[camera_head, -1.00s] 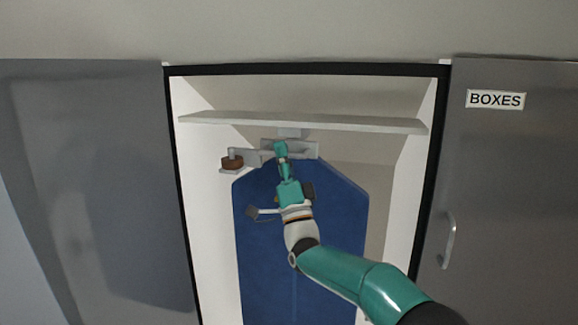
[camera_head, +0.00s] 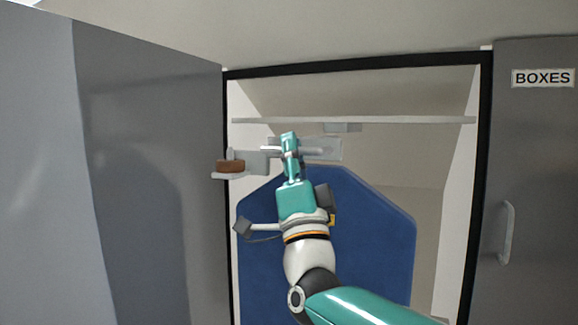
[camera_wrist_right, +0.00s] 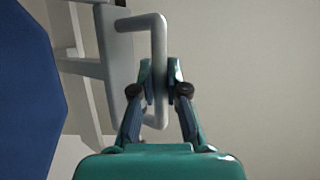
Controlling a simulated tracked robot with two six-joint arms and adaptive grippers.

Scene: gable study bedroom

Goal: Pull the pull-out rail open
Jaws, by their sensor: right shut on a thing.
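The pull-out rail (camera_head: 322,150) is a grey bracket under the shelf in the open cupboard. A large blue panel (camera_head: 370,240) hangs below it. The rail's pale bar handle (camera_wrist_right: 156,45) shows in the right wrist view, beside a grey plate. My right gripper (camera_head: 290,147) is shut on this handle, and its fingers lie on both sides of the bar in the right wrist view (camera_wrist_right: 160,85). In the head view the gripper and wrist hide part of the rail and panel. My left gripper is not in view.
A white shelf (camera_head: 400,120) lies above the rail. A grey door panel (camera_head: 150,180) stands at left. A closed door labelled BOXES (camera_head: 540,180) is at right.

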